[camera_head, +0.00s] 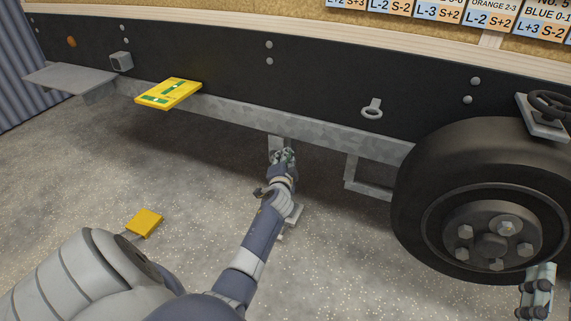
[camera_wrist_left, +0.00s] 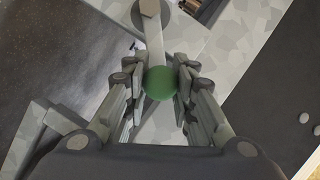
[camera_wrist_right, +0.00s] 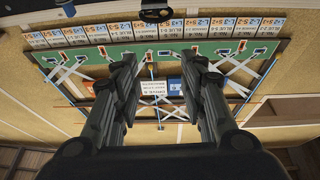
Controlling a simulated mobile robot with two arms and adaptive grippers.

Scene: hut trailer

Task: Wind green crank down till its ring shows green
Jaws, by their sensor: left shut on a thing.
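The green crank's round knob (camera_wrist_left: 160,83) sits between the fingers of my left gripper in the left wrist view, at the end of a pale metal crank arm (camera_wrist_left: 153,35) leading up to a bolt head. My left gripper (camera_head: 284,157) is shut on this knob, below the trailer's metal frame rail in the head view. The hand and arm hide most of the crank there. I cannot make out a coloured indicator ring on it in any view. My right gripper (camera_wrist_right: 160,62) is open and empty; part of it shows at the lower right of the head view (camera_head: 537,285).
A black tyre (camera_head: 420,200) with a bolted hub stands right of my left arm. A yellow plate with green marks (camera_head: 168,93) juts from the frame. A yellow block (camera_head: 145,222) is low at left. A grey step (camera_head: 70,76) is farther left. Speckled floor lies open between.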

